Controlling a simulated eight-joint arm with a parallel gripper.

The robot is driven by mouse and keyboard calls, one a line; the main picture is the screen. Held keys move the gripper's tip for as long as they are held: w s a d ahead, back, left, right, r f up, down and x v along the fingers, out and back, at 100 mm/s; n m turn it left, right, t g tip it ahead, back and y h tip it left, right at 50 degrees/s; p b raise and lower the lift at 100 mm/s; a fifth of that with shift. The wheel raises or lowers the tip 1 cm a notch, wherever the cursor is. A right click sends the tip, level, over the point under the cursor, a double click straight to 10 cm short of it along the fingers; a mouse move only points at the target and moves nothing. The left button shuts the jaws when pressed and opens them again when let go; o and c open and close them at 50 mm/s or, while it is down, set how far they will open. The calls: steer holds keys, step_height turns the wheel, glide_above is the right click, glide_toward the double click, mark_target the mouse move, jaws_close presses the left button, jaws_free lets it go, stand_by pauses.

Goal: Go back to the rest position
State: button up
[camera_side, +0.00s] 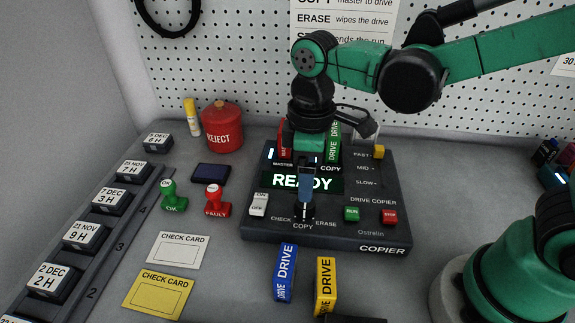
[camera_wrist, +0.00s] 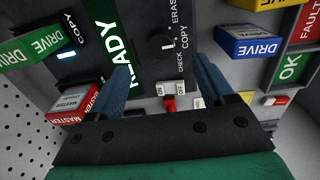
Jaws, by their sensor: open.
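My gripper (camera_side: 305,205) hangs over the front of the dark copier (camera_side: 268,222), with its blue fingers in front of the display reading READY (camera_side: 275,181). In the wrist view my gripper (camera_wrist: 163,80) is open, with its fingers apart and nothing held. The selector knob (camera_wrist: 170,43) and the ON/OFF switch (camera_wrist: 181,89) show between and beyond the fingers. I cannot tell the exact height of the fingertips above the knob. A green drive (camera_side: 333,146) stands in the copier's COPY slot. A red master (camera_wrist: 75,104) is in the MASTER slot, partly hidden by my gripper in the side view.
A blue drive (camera_side: 285,270) and a yellow drive (camera_side: 325,285) lie in front of the copier. A red REJECT bin (camera_side: 222,127), stamps (camera_side: 174,198) and check cards (camera_side: 177,250) are to the left. A pegboard wall (camera_side: 240,50) stands behind.

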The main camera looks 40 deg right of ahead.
steer(key=s+d+r+m+t, duration=0.1)
steer(key=d+r+m+t, duration=0.2)
steer(key=d+m+t, duration=0.4)
steer(key=shift+s+d+r+m, duration=0.25)
steer(key=shift+s+d+m, duration=0.1)
steer(key=shift+d+m, duration=0.75)
